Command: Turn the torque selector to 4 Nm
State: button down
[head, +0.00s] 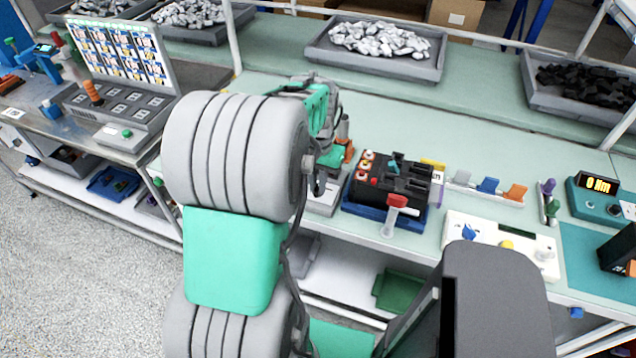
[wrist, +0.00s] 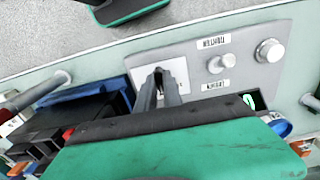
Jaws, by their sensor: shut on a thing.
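My gripper (wrist: 160,76) is over a grey control panel (wrist: 195,55), its narrow fingers shut at a small white plate (wrist: 181,69) on the panel's face. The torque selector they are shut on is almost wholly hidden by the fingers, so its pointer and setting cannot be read. In the head view my gripper (head: 319,190) is low beside the panel (head: 322,206), which is mostly hidden behind my arm. A teal box (head: 590,205) at the right has a lit display (head: 598,185) that reads 0 Nm.
Two silver knobs (wrist: 220,63) (wrist: 269,50) with small labels stand on the same panel. A black breaker (head: 400,180) on a blue tray (head: 362,207) stands just right of the panel in the head view. A white fixture (head: 480,232) lies further right.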

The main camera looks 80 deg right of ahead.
dwell(0.4)
jog(key=c, duration=1.5)
grip_release()
jog(key=shift+r, duration=0.15)
notch_tip(320, 180, up, 8)
jog(key=shift+f+b, duration=0.2)
jog(key=shift+b, duration=0.2)
